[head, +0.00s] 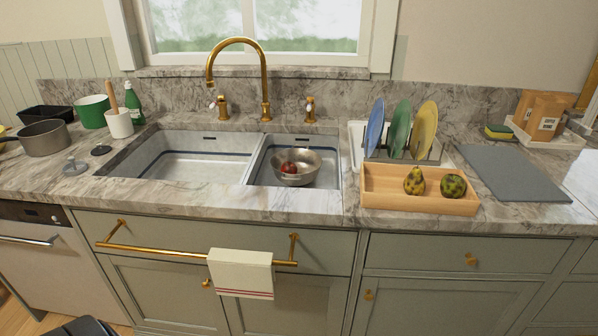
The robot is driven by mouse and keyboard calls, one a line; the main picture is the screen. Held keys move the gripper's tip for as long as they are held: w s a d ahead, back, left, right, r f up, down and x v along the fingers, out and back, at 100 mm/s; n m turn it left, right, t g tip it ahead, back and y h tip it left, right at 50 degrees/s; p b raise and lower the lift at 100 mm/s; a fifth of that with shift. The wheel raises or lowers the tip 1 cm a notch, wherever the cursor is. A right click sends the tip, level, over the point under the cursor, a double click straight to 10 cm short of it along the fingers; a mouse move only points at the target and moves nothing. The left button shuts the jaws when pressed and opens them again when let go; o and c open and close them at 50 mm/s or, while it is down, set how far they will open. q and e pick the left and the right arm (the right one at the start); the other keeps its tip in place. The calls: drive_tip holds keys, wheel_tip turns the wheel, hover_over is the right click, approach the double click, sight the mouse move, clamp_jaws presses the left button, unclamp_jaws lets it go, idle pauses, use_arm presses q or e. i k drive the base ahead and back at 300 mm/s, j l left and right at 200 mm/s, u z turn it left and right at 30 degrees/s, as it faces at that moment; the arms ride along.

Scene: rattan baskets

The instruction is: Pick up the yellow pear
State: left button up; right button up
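A yellow pear (414,181) with dark speckles stands upright in a shallow light-wood tray (418,203) on the counter, right of the sink. A round dark green, mottled fruit (453,186) sits just right of the pear in the same tray, with a small gap between them. The tray's front wall hides little of the pear. Neither of my grippers can be made out in the head view.
A rack of upright plates (401,130) stands close behind the tray. A grey board (510,174) lies to its right. The sink (190,160) to the left holds a metal bowl (310,170) with red fruit. A towel (241,273) hangs on the front rail.

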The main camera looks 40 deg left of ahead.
sight(414, 184)
drive_tip(key=i+j, duration=0.1)
drive_tip(key=j, duration=0.15)
drive_tip(key=i+j+z, duration=0.15)
drive_tip(key=j+z, duration=0.75)
drive_tip(key=j, duration=0.2)
drive_tip(key=z, duration=0.4)
drive_tip(key=i+j, duration=0.05)
